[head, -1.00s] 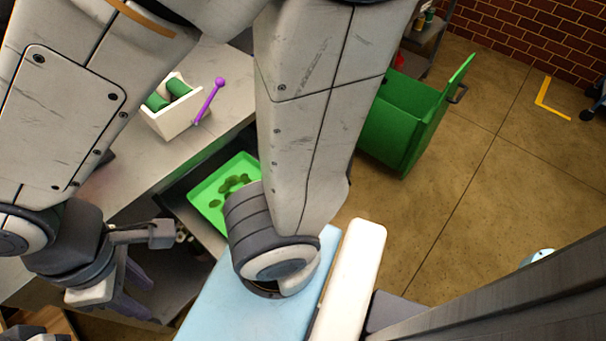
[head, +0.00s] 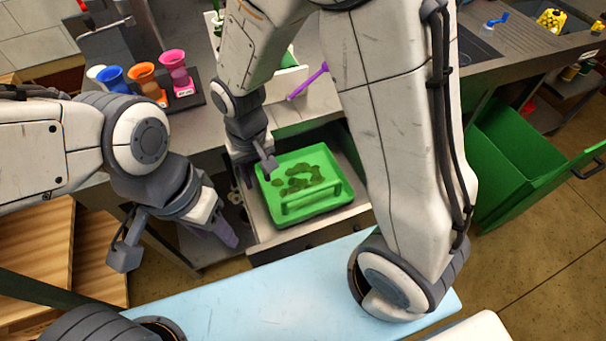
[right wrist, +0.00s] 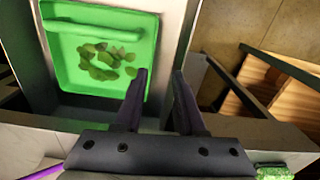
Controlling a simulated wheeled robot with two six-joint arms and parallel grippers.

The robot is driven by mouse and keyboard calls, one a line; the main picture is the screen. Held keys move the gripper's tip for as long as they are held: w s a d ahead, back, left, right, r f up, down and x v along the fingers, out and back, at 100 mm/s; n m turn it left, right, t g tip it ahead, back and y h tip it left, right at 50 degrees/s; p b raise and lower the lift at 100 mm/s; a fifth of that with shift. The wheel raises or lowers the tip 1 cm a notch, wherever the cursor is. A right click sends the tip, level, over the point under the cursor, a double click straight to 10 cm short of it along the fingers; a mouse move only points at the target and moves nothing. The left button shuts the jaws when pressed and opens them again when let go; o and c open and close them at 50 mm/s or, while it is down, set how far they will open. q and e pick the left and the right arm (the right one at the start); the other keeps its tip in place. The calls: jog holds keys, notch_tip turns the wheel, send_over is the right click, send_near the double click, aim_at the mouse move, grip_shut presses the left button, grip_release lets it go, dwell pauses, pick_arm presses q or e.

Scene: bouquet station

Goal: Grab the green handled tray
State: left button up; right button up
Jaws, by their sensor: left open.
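The green tray (head: 325,167) lies in an open drawer (head: 268,228) below the counter, with dark green leaf pieces on it. Its green bar handle (head: 312,201) runs along the near side. The tray (right wrist: 148,60) and handle (right wrist: 100,27) also show in the right wrist view. My right gripper (right wrist: 160,72) is open and empty, its fingers pointing towards the drawer's edge beside the tray, away from the handle. In the head view it is at the tray's left, its fingers partly hidden. My left gripper (head: 215,232) is open and empty, left of the drawer.
Blue, orange and pink cups (head: 143,78) stand in a dark holder on the counter. A purple stick (head: 308,80) lies behind the drawer. A green bin (head: 520,150) stands at the right. Wooden boards (head: 40,240) are at the left. My right arm crosses close by the tray's right.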

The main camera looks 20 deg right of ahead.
jog(key=shift+m, duration=0.5)
jog(key=f, duration=0.2)
jog(key=w+f, duration=0.1)
jog(key=f, duration=0.2)
jog(key=w+d+f, duration=0.1)
jog(key=f, duration=0.2)
jog(key=shift+b, duration=0.35)
notch_tip(320, 180, down, 6)
jog(key=shift+w+r, duration=0.15)
grip_shut()
dwell(0.4)
